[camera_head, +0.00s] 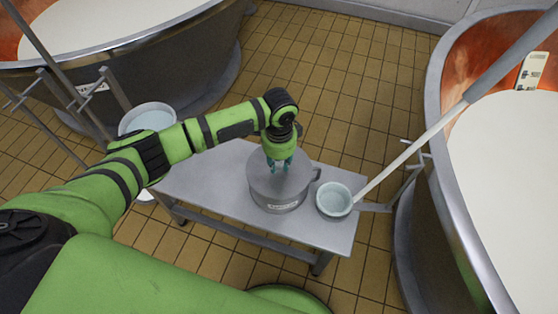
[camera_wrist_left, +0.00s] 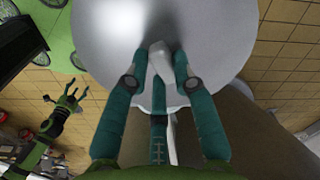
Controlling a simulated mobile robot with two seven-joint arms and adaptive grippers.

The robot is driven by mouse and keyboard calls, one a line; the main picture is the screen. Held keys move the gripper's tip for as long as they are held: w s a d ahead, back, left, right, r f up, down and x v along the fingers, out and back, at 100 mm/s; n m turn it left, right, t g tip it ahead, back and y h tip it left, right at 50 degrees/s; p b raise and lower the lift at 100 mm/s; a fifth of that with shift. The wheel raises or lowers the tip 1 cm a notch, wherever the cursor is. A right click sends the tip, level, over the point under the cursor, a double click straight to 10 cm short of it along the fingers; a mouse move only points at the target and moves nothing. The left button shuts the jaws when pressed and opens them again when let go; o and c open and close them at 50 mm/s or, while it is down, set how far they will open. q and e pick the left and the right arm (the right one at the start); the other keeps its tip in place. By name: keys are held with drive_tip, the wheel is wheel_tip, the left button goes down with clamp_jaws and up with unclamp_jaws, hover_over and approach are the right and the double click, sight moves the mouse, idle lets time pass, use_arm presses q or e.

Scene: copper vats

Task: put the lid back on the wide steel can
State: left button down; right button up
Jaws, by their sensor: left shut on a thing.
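The round grey lid (camera_head: 262,178) is over the can's mouth, roughly level. I cannot tell whether it touches the rim all round. My left gripper (camera_head: 279,165) is above the lid, fingers down, shut on its knob. In the left wrist view the pale knob (camera_wrist_left: 160,62) is between the teal fingers, and the lid (camera_wrist_left: 215,35) fills the upper middle. My right gripper (camera_wrist_left: 66,100) shows small at the left there, its fingers apart and empty.
A small pale bowl (camera_head: 335,199) stands right of the can on the steel table (camera_head: 205,180). A bucket (camera_head: 148,117) is behind my left arm. Large copper vats (camera_head: 125,55) stand at the back left and right (camera_head: 440,160). A long pole slants above the right vat.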

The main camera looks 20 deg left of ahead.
use_arm(q)
drive_tip(key=shift+f+p, duration=0.2)
drive_tip(key=shift+p, duration=0.1)
idle(0.5)
drive_tip(key=shift+p, duration=0.4)
idle(0.6)
drive_tip(key=shift+c, duration=2.3)
unclamp_jaws()
drive_tip(key=shift+r+p, duration=3.55)
drive_tip(key=shift+p, duration=0.5)
